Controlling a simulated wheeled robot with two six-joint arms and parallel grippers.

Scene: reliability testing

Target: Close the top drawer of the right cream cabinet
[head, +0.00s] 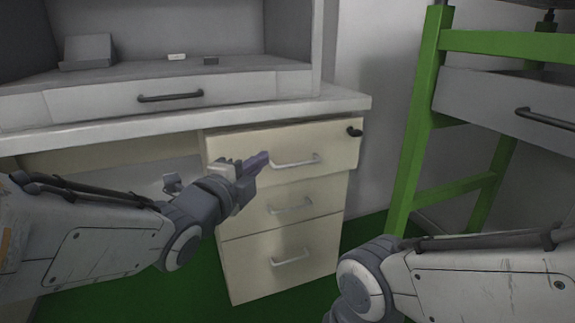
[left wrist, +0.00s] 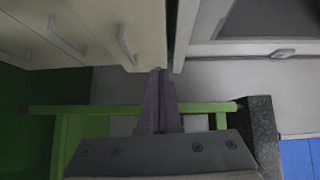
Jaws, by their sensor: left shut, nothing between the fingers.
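The right cream cabinet (head: 240,262) has three drawers and stands under the desk. Its top drawer (head: 232,146) sits slightly forward of the two fronts below, so it is partly open. The top drawer has a grey bar handle (head: 295,161) and a dark lock or key (head: 354,132) at its upper right. My left gripper (head: 263,160) is shut and empty in front of the top drawer, left of the handle. In the left wrist view the fingertips (left wrist: 159,72) are close to the edge of the drawer front (left wrist: 140,30); I cannot tell whether they touch. My right gripper is out of view.
The white desk (head: 350,101) overhangs the cabinet, with a closed grey drawer (head: 190,96) above it. A green frame (head: 411,150) stands to the right with a grey drawer unit (head: 500,103). Green floor (head: 362,232) shows between them.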

